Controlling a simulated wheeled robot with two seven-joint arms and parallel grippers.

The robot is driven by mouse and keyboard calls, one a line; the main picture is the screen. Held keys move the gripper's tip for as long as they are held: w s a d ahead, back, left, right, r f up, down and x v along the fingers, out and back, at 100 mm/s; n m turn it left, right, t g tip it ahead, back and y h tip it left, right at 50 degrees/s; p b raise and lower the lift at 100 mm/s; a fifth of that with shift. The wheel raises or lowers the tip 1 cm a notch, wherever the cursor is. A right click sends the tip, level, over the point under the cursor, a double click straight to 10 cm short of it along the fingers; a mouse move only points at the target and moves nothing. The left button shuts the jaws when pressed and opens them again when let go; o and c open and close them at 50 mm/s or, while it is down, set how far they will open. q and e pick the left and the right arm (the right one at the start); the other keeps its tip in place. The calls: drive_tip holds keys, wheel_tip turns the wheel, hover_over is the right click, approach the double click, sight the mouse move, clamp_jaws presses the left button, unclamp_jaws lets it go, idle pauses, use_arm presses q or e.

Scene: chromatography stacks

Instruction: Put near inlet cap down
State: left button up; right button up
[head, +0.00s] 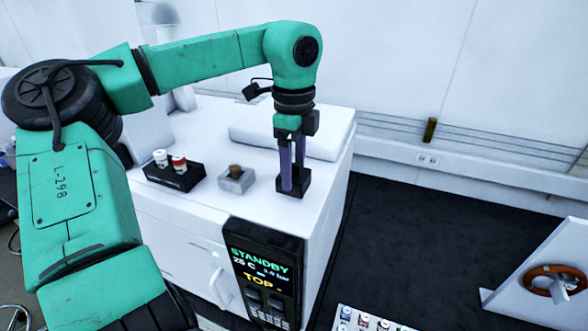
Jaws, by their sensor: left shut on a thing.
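My left gripper (293,183) reaches straight down over the right part of the white instrument top. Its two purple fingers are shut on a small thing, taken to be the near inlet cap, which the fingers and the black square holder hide. The fingertips are down at the black square holder (304,192), close to the top's right edge. I cannot tell whether the cap touches the holder. A small grey block (235,184) with a brown round piece (235,170) on it stands left of the holder. My right gripper is not in view.
A black rack (172,179) with a white-capped and a red-capped vial stands farther left. A raised white lid (255,133) lies behind the gripper. A display panel (265,270) reads STANDBY on the front. A vial tray (362,322) is at the bottom, and an orange ring (545,284) at right.

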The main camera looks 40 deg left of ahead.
use_arm(q)
drive_tip(key=shift+s+a+f, duration=0.15)
drive_tip(key=shift+f, duration=0.35)
drive_tip(key=shift+s+a+f, duration=0.1)
drive_tip(key=shift+f, duration=0.4)
drive_tip(key=shift+a+f, duration=0.2)
drive_tip(key=shift+a, duration=0.4)
drive_tip(key=o, duration=0.9)
drive_tip(key=shift+f, duration=0.1)
drive_tip(key=o, duration=0.4)
drive_tip(key=shift+w+d, duration=0.1)
drive_tip(key=shift+d, duration=0.1)
drive_tip(key=shift+d+r, duration=0.2)
drive_tip(key=shift+d, duration=0.05)
drive_tip(key=shift+a+r, duration=0.25)
drive_tip(key=shift+r, duration=0.1)
drive_tip(key=r, duration=0.3)
drive_tip(key=r+b, duration=0.1)
drive_tip(key=r, duration=0.3)
drive_tip(key=r+b, duration=0.1)
drive_tip(key=r, duration=0.3)
drive_tip(key=shift+d, duration=0.25)
drive_tip(key=shift+r, duration=0.2)
drive_tip(key=shift+a, duration=0.15)
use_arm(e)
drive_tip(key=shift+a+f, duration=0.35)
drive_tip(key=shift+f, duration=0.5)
